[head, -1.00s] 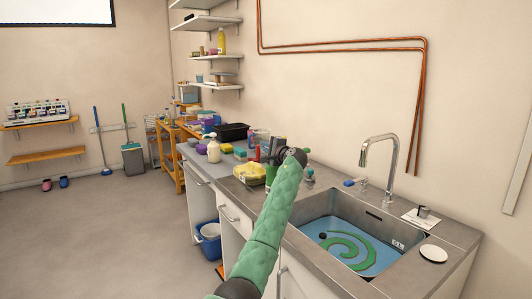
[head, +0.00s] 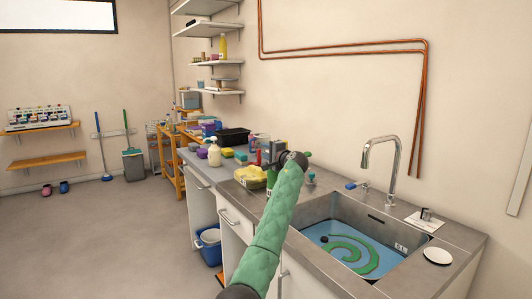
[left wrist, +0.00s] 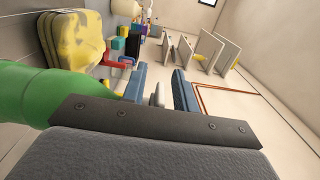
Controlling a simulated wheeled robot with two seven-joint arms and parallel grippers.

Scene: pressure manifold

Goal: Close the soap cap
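A green bottle (head: 271,178) stands on the counter just left of my left gripper (head: 291,158) in the head view. It fills the left side of the left wrist view (left wrist: 22,98), lying sideways in that picture. In that view the blue fingers of my left gripper (left wrist: 159,88) are apart. A small pale grey piece (left wrist: 157,97) shows between them; I cannot tell if it is the soap cap or whether the fingers touch it. A white pump bottle (head: 214,152) stands further back. My right gripper is not in view.
A yellow sponge stack (head: 250,176) sits beside the green bottle. The sink (head: 322,205), with blue bottom and green spiral, lies to the right, with a tap (head: 392,165) behind it. More bottles and a black tray (head: 234,136) stand further along the counter.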

